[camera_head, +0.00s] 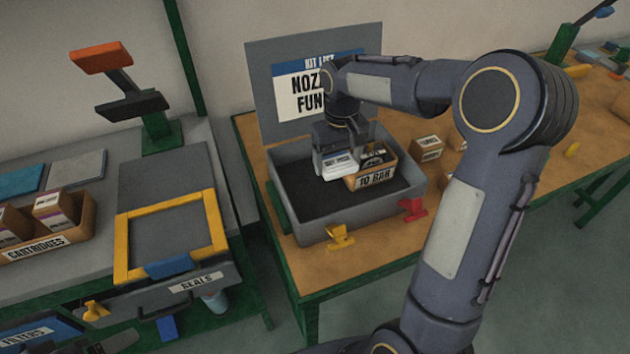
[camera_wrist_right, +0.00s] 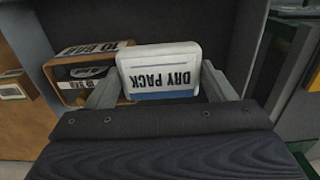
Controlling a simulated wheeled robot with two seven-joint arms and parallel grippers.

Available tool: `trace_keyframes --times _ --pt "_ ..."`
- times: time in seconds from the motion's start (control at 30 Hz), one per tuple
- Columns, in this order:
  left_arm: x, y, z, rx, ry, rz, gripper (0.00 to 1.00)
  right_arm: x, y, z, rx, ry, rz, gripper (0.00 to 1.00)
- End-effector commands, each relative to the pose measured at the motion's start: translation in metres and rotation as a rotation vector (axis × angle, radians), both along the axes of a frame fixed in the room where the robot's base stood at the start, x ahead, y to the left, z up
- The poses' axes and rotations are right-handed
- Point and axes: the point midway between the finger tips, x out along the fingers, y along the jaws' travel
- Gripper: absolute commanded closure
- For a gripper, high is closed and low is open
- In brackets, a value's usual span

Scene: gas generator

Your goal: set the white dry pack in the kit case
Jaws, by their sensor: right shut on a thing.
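The white dry pack (camera_head: 338,166) is in my right gripper, over the inside of the kit case (camera_head: 320,234). In the right wrist view the dry pack (camera_wrist_right: 163,72) shows its "DRY PACK" label and a blue band, between the two fingers of my right gripper (camera_wrist_right: 165,88). The kit case is open, grey with a dark floor, its lid (camera_head: 262,90) standing up at the back. I cannot tell whether the pack touches the floor. My right gripper (camera_head: 338,148) also shows in the head view, shut on the pack.
A "10 BAR" box (camera_head: 375,180) stands in the case, right beside the pack. A yellow clip (camera_head: 340,237) and a red clip (camera_head: 413,209) are at the case's front. Small boxes (camera_head: 428,148) stand right of it. The case floor left of the pack is clear.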

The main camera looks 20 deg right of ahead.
Motion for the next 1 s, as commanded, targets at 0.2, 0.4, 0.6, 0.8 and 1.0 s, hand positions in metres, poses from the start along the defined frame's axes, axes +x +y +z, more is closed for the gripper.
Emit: trace_keyframes --times 0.2,0.4,0.6,0.8,1.0 --pt "0.0 0.0 0.005 0.0 0.0 0.0 0.24 0.022 0.033 -0.037 0.0 0.004 0.003 0.46" --pt "0.0 0.0 0.006 0.0 0.0 0.0 0.24 0.031 0.043 -0.054 -0.001 -0.001 0.0 0.46" --pt "0.0 0.0 0.007 0.0 0.0 0.0 0.24 0.037 0.053 -0.068 0.0 0.001 0.001 0.46" --pt "0.0 0.0 0.008 0.0 0.0 0.0 0.24 0.036 0.051 -0.095 0.0 0.001 -0.001 0.46" --pt "0.0 0.0 0.007 0.0 0.0 0.0 0.24 0.036 0.051 -0.095 0.0 -0.001 -0.001 0.46"
